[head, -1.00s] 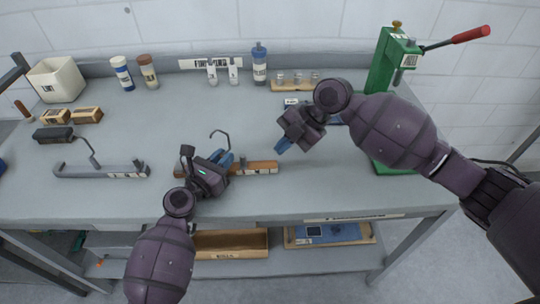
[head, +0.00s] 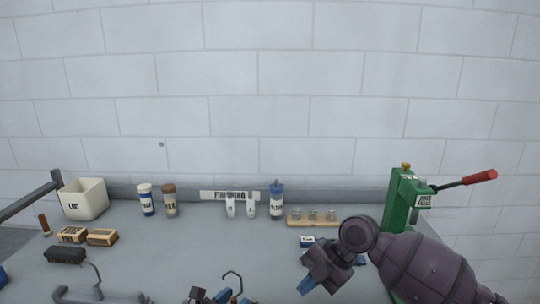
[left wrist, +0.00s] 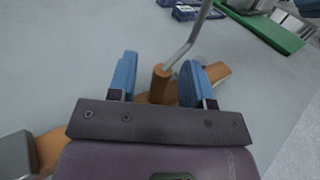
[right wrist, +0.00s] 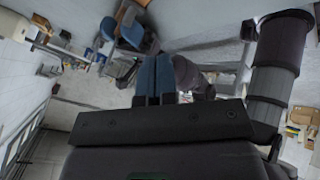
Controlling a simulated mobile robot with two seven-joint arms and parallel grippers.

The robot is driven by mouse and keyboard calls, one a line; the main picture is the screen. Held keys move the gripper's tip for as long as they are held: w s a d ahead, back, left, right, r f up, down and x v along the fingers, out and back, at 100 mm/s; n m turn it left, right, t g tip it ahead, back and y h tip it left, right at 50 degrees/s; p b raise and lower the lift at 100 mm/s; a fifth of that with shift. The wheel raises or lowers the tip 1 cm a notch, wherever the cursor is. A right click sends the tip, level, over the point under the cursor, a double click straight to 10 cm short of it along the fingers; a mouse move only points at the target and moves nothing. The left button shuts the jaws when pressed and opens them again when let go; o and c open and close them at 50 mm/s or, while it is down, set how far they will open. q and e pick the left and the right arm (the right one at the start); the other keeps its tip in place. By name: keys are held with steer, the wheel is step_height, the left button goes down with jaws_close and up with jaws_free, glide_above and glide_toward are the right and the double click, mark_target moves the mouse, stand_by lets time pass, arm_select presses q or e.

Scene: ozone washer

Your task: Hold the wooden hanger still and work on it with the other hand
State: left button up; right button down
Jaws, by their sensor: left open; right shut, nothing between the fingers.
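The wooden hanger (left wrist: 160,85) shows in the left wrist view, with its brown neck and grey metal rod between my left fingers. Parts of its wooden bar stick out on both sides. In the head view only its bent hook (head: 233,274) shows at the bottom edge. My left gripper (left wrist: 154,82) is open, with one blue finger on each side of the neck; a gap shows beside it. Its top just enters the head view (head: 215,297). My right gripper (head: 305,286) is shut and empty, right of the hook. Its blue fingers lie together in the right wrist view (right wrist: 155,76).
A green press (head: 400,200) with a red-tipped lever stands at the right. A grey hanger (head: 100,297) lies at the lower left. A white bin (head: 84,200), brushes (head: 102,237), bottles (head: 277,203) and a wooden rack (head: 313,222) stand along the back.

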arm_select(q)
steer(key=shift+s+a, duration=0.1)
